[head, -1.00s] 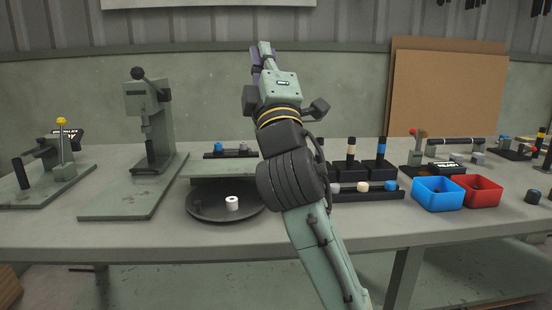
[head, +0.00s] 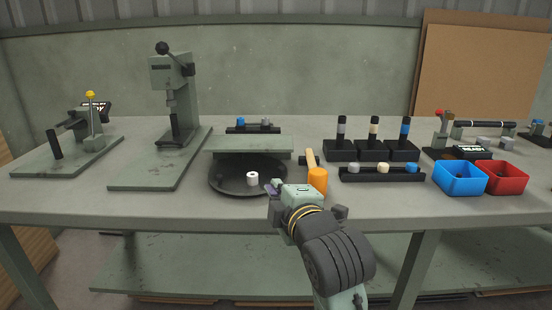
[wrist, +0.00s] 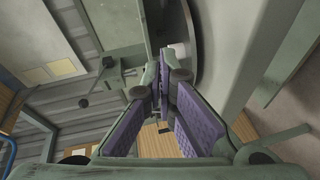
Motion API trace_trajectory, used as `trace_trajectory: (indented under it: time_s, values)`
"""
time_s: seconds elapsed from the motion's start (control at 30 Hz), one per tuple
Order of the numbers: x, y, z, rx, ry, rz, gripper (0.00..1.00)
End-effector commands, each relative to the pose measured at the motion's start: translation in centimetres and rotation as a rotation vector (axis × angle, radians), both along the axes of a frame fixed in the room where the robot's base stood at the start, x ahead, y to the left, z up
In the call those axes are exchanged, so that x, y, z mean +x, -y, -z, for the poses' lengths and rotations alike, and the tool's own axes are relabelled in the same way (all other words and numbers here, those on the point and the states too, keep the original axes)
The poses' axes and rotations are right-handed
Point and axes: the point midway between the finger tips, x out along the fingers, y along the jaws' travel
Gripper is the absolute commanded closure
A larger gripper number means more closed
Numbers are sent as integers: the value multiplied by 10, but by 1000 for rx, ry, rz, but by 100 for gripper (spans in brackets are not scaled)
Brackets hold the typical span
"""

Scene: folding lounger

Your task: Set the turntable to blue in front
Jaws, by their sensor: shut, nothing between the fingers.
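The turntable (head: 218,183) is a dark round plate near the table's front edge, left of centre in the head view. A white ring-like piece (head: 252,178) stands on its front right part. A grey-green panel (head: 252,144) hides the turntable's back part. No blue piece shows on the visible part. My gripper (head: 271,188) is low at the turntable's right front edge; contact cannot be told. In the wrist view its purple-padded fingers (wrist: 163,88) are shut and empty. The turntable's dark rim (wrist: 194,35) curves just beyond them.
An orange mallet (head: 318,181) stands close right of my gripper. A rack with several pegs (head: 382,175), a blue bin (head: 460,178) and a red bin (head: 505,178) lie farther right. A press (head: 172,95) stands behind left. A small rack (head: 253,129) holds a blue piece at the back.

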Motion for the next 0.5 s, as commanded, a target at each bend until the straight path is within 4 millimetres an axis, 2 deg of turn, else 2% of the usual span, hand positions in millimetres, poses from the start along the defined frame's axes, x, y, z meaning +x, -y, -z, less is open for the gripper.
trace_trajectory:
  time_s: [0.03,0.27,0.43,0.5]
  values:
    - [2,-1,-6,4,-7,1,100]
    - [7,-5,-5,1,-5,5,100]
    - [32,-13,0,1,-6,4,100]
    - [48,-17,7,-1,-3,2,100]
